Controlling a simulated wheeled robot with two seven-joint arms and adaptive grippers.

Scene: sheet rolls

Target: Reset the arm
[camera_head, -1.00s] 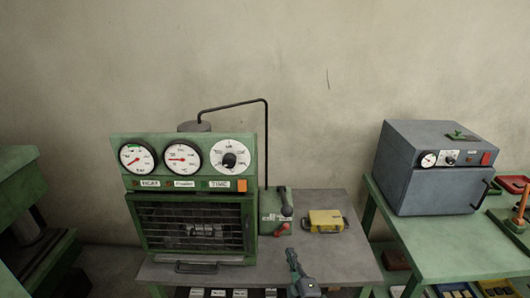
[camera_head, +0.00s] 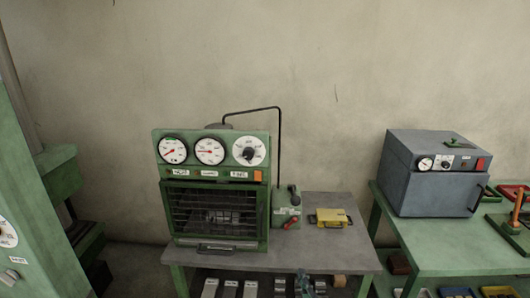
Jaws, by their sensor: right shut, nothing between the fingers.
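My right gripper (camera_head: 303,283) shows small at the bottom edge of the head view, in front of the table's front edge. Its fingers are shut with nothing held, and most of its arm is below the picture. The green machine (camera_head: 212,197) with three round gauges stands on the grey table (camera_head: 315,262), behind and to the left of the gripper. The gripper is apart from it. My left gripper is not in the picture.
A yellow box (camera_head: 330,217) lies on the table right of the machine, near a green lever unit (camera_head: 286,211). A grey oven (camera_head: 432,173) stands on a green table (camera_head: 440,258) at right. Green equipment (camera_head: 28,190) stands at left.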

